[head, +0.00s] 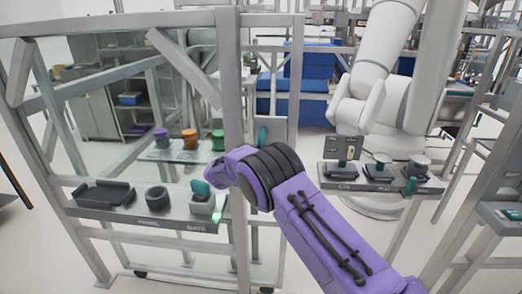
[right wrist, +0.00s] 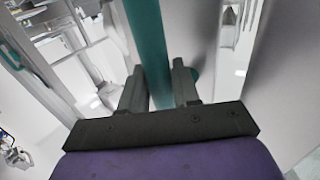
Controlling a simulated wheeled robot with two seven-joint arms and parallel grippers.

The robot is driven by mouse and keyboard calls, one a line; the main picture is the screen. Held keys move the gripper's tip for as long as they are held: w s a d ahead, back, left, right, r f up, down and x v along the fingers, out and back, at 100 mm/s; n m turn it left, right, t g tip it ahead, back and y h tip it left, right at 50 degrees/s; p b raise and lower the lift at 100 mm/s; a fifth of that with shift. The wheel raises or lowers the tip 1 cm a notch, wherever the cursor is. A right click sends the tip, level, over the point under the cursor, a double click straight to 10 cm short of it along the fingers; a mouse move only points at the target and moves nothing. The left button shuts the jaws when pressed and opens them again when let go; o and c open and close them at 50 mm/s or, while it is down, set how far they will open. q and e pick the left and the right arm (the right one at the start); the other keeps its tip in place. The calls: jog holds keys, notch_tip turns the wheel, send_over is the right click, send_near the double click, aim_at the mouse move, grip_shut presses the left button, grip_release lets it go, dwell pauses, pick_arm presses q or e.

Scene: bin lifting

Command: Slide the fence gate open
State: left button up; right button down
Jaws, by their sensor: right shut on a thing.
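The fence gate (head: 231,120) is a grey metal frame with diagonal braces, across the left and middle of the head view. A teal upright handle (head: 262,135) shows just above my purple right wrist. In the right wrist view a teal bar (right wrist: 150,40) runs between the two dark fingers of my right gripper (right wrist: 157,75), which is shut on it. A pale grey upright surface stands right of the bar there. In the head view my right fingers are hidden behind my wrist. My left gripper is not in view.
A white robot arm (head: 372,80) stands behind at right, near a small panel with knobs (head: 372,182). Pale floor shows between the frames.

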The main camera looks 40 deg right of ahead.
jog(key=c, duration=1)
grip_release()
jog(key=shift+w, duration=0.1)
jog(key=shift+o, duration=0.2)
jog(key=s+a+b, duration=0.2)
jog(key=a+b, duration=0.1)
jog(key=a, duration=0.7)
jog(key=shift+a+b, duration=0.15)
jog(key=shift+b, duration=0.2)
